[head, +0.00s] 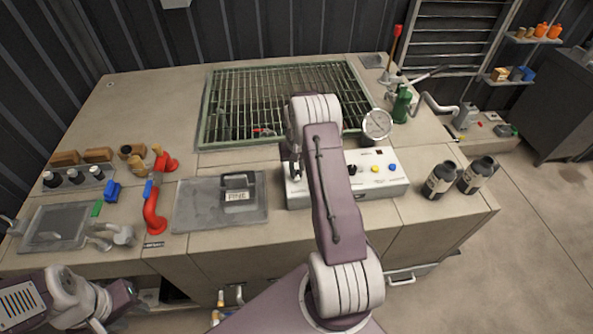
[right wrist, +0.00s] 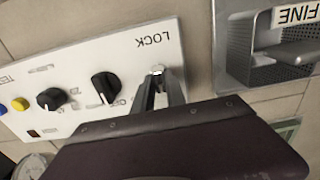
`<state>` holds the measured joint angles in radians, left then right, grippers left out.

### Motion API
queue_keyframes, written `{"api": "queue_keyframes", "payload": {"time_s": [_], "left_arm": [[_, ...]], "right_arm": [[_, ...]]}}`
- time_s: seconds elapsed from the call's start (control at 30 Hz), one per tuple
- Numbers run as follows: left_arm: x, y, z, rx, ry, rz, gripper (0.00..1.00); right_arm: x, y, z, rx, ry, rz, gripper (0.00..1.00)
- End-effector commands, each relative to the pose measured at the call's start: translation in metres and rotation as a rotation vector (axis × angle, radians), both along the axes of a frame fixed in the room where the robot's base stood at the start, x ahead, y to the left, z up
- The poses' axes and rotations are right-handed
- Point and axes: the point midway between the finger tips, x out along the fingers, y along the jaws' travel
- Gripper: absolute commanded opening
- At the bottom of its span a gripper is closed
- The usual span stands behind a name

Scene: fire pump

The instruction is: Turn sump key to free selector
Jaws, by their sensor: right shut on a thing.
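The white control panel (head: 380,180) stands on the counter under my right arm. In the right wrist view the panel (right wrist: 85,60) carries a LOCK label, two black knobs (right wrist: 105,87) and (right wrist: 49,98), and a yellow button (right wrist: 20,104). The small metal sump key (right wrist: 157,70) sits at the lock beside the label. My right gripper (right wrist: 160,82) is shut on this key, its fingers hiding part of it; the key's turn angle is unclear. In the head view this gripper (head: 294,168) is at the panel's left end. My left gripper (head: 98,318) is low at the left, away from the panel.
A grey plate with a FINE block (head: 236,194) lies left of the panel. Dark bottles (head: 440,180) stand at the right. A red-handled pipe (head: 154,208) stands further left.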

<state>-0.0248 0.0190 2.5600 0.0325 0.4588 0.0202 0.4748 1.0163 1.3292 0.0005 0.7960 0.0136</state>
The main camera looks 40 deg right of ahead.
Motion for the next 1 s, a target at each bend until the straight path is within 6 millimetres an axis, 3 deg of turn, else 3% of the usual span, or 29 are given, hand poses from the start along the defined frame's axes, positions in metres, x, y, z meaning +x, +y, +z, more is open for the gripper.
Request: {"api": "queue_keyframes", "payload": {"time_s": [0.03,0.07,0.1,0.13,0.47,0.8,1.0], "left_arm": [[0.000,0.000,0.000,0.000,0.000,0.000,0.36],[0.000,0.000,0.000,0.000,0.000,0.000,0.36],[0.000,0.000,0.000,0.000,0.000,0.000,0.36],[0.000,0.000,0.000,0.000,0.000,0.000,0.36],[0.000,0.000,-0.002,0.000,0.000,0.000,0.36],[0.000,0.000,-0.015,0.000,0.000,0.000,0.36],[0.000,0.000,-0.017,0.000,0.000,0.000,0.36]], "right_arm": [[0.000,0.000,0.000,0.000,0.001,0.003,0.00],[0.000,0.000,0.000,0.000,0.001,0.003,0.25],[0.000,0.000,0.000,0.000,0.001,0.002,0.36],[0.000,0.000,0.000,0.000,0.001,0.002,0.38],[0.000,0.000,0.004,0.000,-0.001,0.001,0.38],[0.000,0.000,0.071,-0.003,-0.003,0.001,0.38],[0.000,0.000,0.091,-0.001,0.000,0.001,0.38]]}}
